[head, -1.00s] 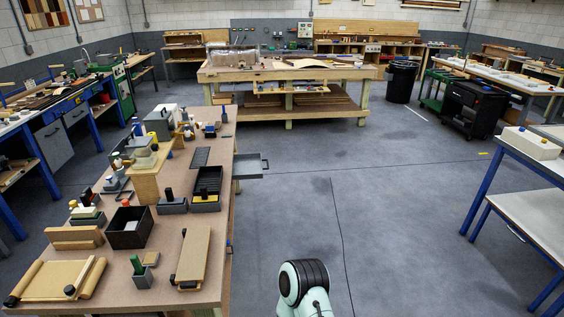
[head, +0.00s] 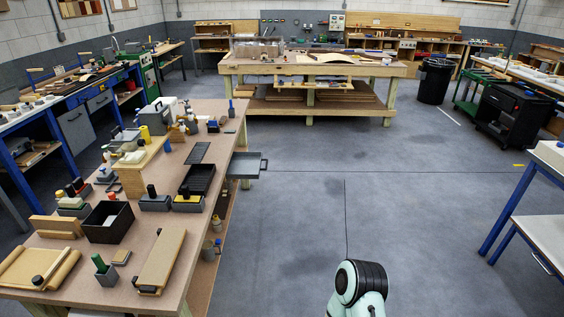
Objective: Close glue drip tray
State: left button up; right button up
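The glue drip tray appears to be the shallow grey tray (head: 245,166) sticking out from the right side of the left workbench (head: 150,228), just below its top. It is pulled out over the floor, with a dark handle (head: 265,165) at its right end. One of my arm links shows at the bottom right of centre, well apart from the tray. Neither gripper is in view.
A large wooden table (head: 310,70) stands at the back. The grey floor (head: 400,200) right of the bench is clear.

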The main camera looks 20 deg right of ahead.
aim_at(242, 164)
jog(key=l+z, duration=0.15)
jog(key=l, duration=0.4)
jog(key=i+l+z, duration=0.1)
jog(key=l, duration=0.4)
jog(key=i+l+u, duration=0.1)
jog(key=i, duration=0.35)
jog(key=i+l, duration=0.2)
jog(key=i, duration=0.2)
jog(key=i+l+u, duration=0.15)
jog(key=i, duration=0.3)
jog(key=i+l+u, duration=0.1)
jog(key=i, duration=0.3)
jog(key=l, duration=0.1)
